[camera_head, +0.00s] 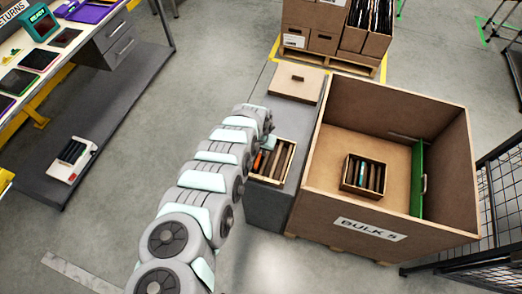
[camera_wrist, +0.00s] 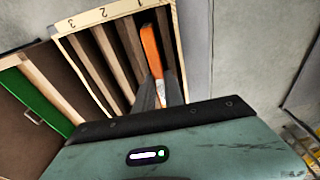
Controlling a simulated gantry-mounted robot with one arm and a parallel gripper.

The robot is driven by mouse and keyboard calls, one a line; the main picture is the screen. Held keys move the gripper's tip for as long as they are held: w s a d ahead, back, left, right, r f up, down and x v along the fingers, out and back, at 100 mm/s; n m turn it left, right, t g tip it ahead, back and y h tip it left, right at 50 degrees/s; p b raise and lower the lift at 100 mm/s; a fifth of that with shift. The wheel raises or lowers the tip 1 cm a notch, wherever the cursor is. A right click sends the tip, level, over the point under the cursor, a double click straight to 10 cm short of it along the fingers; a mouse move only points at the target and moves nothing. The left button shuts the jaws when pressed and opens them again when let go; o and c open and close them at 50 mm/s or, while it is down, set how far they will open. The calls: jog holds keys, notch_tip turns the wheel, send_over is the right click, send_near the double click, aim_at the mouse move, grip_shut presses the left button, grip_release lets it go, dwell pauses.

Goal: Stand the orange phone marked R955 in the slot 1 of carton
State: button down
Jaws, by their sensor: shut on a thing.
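The orange phone (camera_wrist: 151,50) is between the fingers of my gripper (camera_wrist: 157,92), which is shut on it. It shows edge-on and lies within the outline of slot 1, between a wooden divider and the carton's side wall; how deep it sits is unclear. The wooden carton (camera_wrist: 88,30) has slots marked 3, 2 and 1 on its rim. In the head view the carton (camera_head: 291,150) sits on a grey bench beside my arm, and a bit of the orange phone (camera_head: 256,162) shows at its left side. The marking R955 is not readable.
A big open crate labelled BULK 5 (camera_head: 370,229) stands right of the grey bench (camera_head: 264,208), with a smaller divided carton (camera_head: 364,164) inside. A closed box (camera_head: 298,83) lies behind the carton. A workbench with devices is at far left. A mesh fence stands at right.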

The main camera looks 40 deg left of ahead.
jog(key=c, duration=1.3)
grip_release()
jog(key=shift+c, duration=0.2)
jog(key=r, duration=0.6)
jog(key=s+r+p, duration=0.1)
jog(key=r, duration=0.2)
jog(key=shift+s+d, duration=0.1)
jog(key=shift+d, duration=0.05)
jog(key=shift+s+d+r, duration=0.15)
jog(key=shift+r, duration=0.7)
